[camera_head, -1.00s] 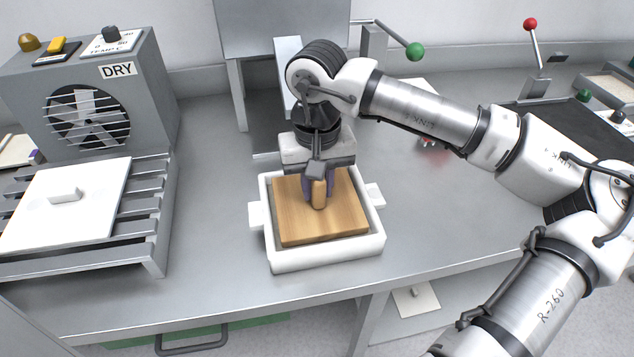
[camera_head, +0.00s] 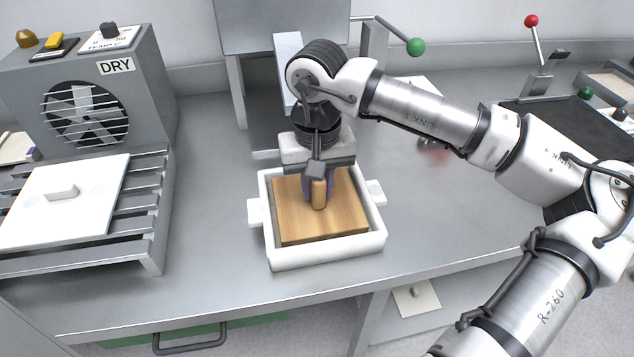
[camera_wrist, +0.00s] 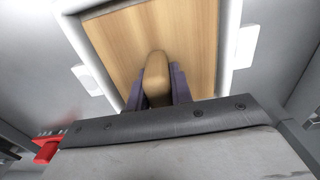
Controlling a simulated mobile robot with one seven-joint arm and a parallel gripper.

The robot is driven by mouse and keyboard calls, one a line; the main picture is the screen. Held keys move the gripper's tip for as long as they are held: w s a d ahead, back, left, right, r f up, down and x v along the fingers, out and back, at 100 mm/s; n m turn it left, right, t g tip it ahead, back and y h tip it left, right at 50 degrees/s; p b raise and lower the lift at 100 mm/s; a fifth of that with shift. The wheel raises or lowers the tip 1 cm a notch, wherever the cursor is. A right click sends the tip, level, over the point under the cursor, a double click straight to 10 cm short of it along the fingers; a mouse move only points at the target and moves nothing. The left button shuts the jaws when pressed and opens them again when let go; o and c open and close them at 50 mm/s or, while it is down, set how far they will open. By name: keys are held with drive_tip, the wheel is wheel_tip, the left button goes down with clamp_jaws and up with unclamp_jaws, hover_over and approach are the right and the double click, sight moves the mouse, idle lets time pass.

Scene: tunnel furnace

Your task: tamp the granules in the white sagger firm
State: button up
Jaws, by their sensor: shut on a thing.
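The white sagger (camera_head: 328,258), a square box with side lugs, stands on the grey bench. A flat wooden tamper board (camera_head: 290,225) lies inside it and covers nearly the whole opening; the granules under it are hidden. My gripper (camera_head: 319,194) is shut on the board's upright wooden handle (camera_head: 319,196), pointing down from above. In the wrist view, purple-grey fingers (camera_wrist: 158,88) sit on both sides of the rounded handle. The board sits below the sagger's rim, with a narrow gap along the near wall.
A white lid (camera_head: 60,200) with a knob lies on a slatted rack (camera_head: 155,215) at left, beside the grey DRY fan unit (camera_head: 130,90). A green-knobbed lever (camera_head: 415,46) and a grey press-like frame stand behind.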

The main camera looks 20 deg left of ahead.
drive_tip(key=shift+r, duration=0.1)
drive_tip(key=shift+r+p, duration=0.35)
drive_tip(key=shift+r, duration=0.35)
drive_tip(key=shift+r+p, duration=2)
drive_tip(key=shift+r, duration=1.5)
